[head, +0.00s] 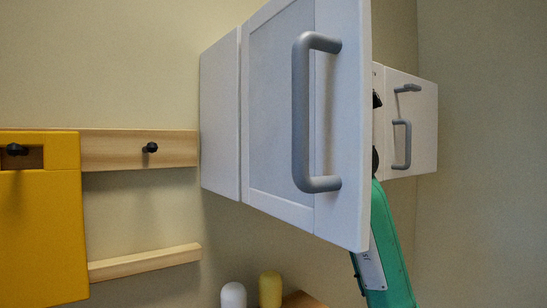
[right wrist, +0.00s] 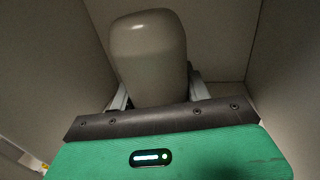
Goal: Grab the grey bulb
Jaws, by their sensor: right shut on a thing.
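The grey bulb (right wrist: 150,48) shows in the right wrist view as a smooth, rounded, upright shape. My right gripper (right wrist: 158,93) is shut on it, with one finger on each side of its lower part. The bulb's base is hidden behind the gripper body, so I cannot tell whether it touches a surface. In the head view my green right arm rises behind the open cabinet door, which hides the right gripper and the bulb. My left gripper is in neither view.
The white cabinet door (head: 345,215) with its grey handle (head: 300,115) stands open in front of my right arm. Close cabinet walls (right wrist: 225,40) surround the bulb. A white rounded thing (head: 233,295) and a yellow one (head: 270,290) stand below. A yellow board (head: 45,235) is at left.

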